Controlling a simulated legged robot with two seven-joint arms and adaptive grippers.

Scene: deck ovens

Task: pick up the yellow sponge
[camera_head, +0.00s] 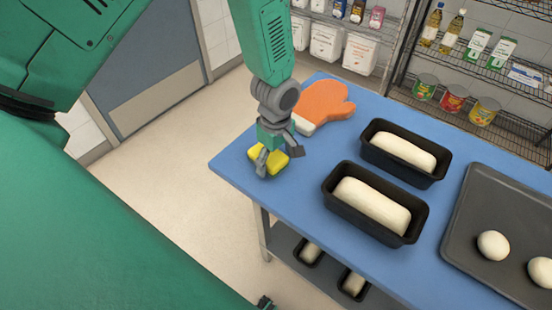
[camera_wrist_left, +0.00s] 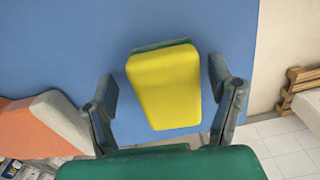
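The yellow sponge (camera_head: 281,161) lies on the blue tabletop near its left corner in the head view. In the left wrist view the sponge (camera_wrist_left: 165,87) shows its yellow face, with a dark green edge at its far end. My left gripper (camera_head: 279,160) is over the sponge, with its fingers pointing down on either side of it. In the left wrist view the fingers of the left gripper (camera_wrist_left: 163,92) are spread, with visible gaps between them and the sponge.
An orange oven mitt (camera_head: 325,101) lies on the table (camera_head: 290,208) just behind the gripper. Two black loaf tins with dough, a front one (camera_head: 337,209) and a rear one (camera_head: 376,157), stand to the right. A dark tray (camera_head: 500,207) with dough balls is farther right.

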